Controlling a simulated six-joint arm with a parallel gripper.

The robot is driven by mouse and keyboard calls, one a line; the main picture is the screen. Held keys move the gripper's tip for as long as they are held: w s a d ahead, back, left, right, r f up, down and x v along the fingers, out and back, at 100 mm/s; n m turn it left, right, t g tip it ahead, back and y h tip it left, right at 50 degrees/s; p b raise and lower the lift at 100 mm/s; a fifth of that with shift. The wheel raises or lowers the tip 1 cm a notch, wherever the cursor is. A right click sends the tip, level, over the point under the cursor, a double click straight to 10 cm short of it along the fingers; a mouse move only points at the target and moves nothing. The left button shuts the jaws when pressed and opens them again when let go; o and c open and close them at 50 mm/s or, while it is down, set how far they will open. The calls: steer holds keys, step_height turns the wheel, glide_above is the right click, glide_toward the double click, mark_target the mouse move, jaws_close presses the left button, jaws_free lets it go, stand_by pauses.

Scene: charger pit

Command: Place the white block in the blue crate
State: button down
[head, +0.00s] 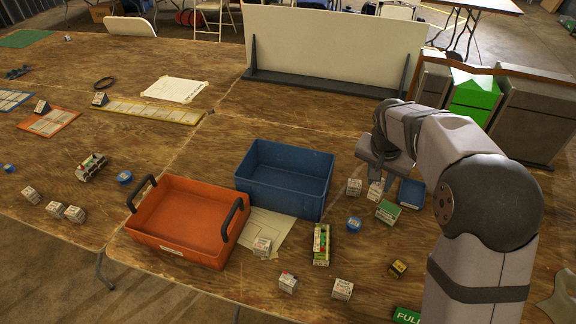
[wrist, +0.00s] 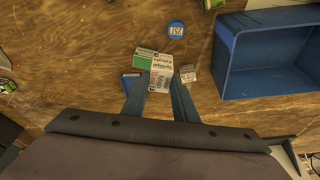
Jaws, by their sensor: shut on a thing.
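My gripper (head: 376,169) is shut on a white block (head: 375,190) with printed faces. In the wrist view, this white block (wrist: 160,73) sits between the two fingertips (wrist: 162,88). It looks larger there than a similar block beside it, so it seems to be raised off the table; the exact height is unclear. The blue crate (head: 277,190) stands left of my gripper in the head view, open at the top. In the wrist view, the crate (wrist: 226,68) is to the right of my fingers and its visible floor is bare.
Another white block (head: 354,187) stands between my gripper and the crate. A green-and-white box (head: 388,211), a small blue tray (head: 411,193) and a blue round tin (head: 354,224) are close by. An orange crate (head: 180,248) with raised dark handles adjoins the blue crate's left.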

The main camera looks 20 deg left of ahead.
steer(key=w+a+n+y+b, duration=0.1)
steer(key=w+a+n+y, duration=0.25)
steer(key=a+n, duration=1.2)
steer(key=shift+w+a+f+m+h+p, duration=0.25)
steer(key=shift+a+f+m, duration=0.85)
steer(key=shift+f, duration=1.45)
steer(key=shift+w+a+f+m+h+p, duration=0.1)
steer(key=shift+a+f+m+p, duration=0.3)
steer(key=shift+a+f+m, duration=1.4)
steer(key=shift+w+a+f+m+h+p, duration=0.1)
steer(key=shift+f+m+p, duration=0.4)
steer(key=shift+f, duration=2.8)
steer(key=shift+f+b, duration=0.15)
steer(key=shift+b, duration=0.15)
steer(key=c, duration=1.4)
jaws_free()
